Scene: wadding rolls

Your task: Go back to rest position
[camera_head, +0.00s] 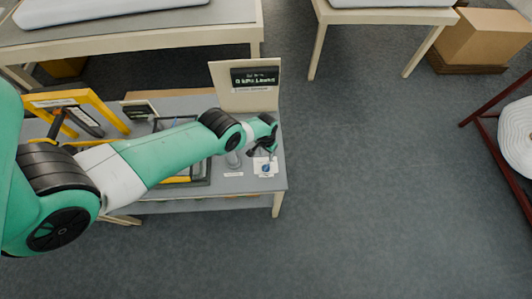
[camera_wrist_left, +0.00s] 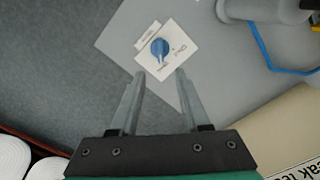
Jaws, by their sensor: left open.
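My left arm reaches in from the left in the head view, and its gripper (camera_head: 262,151) is over the right end of a grey-topped bench (camera_head: 222,188). In the left wrist view the left gripper (camera_wrist_left: 159,74) is open, with nothing between its two fingers. A blue knob (camera_wrist_left: 160,47) on a white labelled plate (camera_wrist_left: 183,42) lies beyond the fingertips. In the head view the plate with the knob (camera_head: 265,167) is just below the gripper, near the bench's right edge. My right gripper is not in view.
An upright board with a dark display (camera_head: 255,76) stands at the bench's back. A yellow frame (camera_head: 98,104) is at its left. Two tables (camera_head: 135,38) (camera_head: 385,16) and a cardboard box (camera_head: 483,38) are behind. A white roll (camera_head: 518,135) on a red stand is right. Floor between is clear.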

